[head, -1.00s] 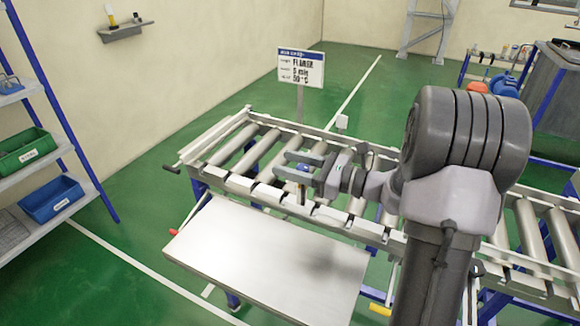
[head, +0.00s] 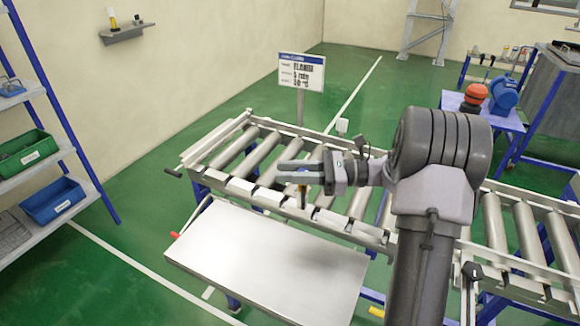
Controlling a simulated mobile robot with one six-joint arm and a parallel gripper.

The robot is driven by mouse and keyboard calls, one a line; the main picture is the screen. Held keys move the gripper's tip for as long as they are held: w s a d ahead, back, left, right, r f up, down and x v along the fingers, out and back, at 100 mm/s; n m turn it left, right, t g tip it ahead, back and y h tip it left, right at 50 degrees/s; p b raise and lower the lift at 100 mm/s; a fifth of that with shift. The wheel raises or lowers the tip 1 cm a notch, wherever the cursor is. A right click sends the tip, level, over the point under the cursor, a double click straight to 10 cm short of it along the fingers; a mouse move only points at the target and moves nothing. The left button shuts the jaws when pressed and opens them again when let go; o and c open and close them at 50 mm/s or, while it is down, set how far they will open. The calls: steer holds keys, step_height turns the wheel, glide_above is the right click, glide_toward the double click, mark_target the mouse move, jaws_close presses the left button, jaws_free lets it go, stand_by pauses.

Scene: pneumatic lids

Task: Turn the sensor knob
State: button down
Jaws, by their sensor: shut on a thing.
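My gripper (head: 292,170) comes in from the right with two grey fingers pointing left, around the top of the sensor. The fingers are shut on the knob. The knob's turn angle is too small and covered to read.
The roller conveyor (head: 238,187) runs across the middle. A bare metal table (head: 265,258) stands in front of it. A sign (head: 301,72) stands behind. Shelves with a green bin (head: 28,153) and a blue bin (head: 52,200) are at left. Green floor is free between.

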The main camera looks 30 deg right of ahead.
steer(key=c, duration=1.1)
jaws_free()
steer(key=shift+c, duration=0.2)
steer(key=p+v, duration=0.4)
steer(key=v, duration=1.3)
steer(key=shift+d+p, duration=0.25)
steer(key=shift+p, duration=0.15)
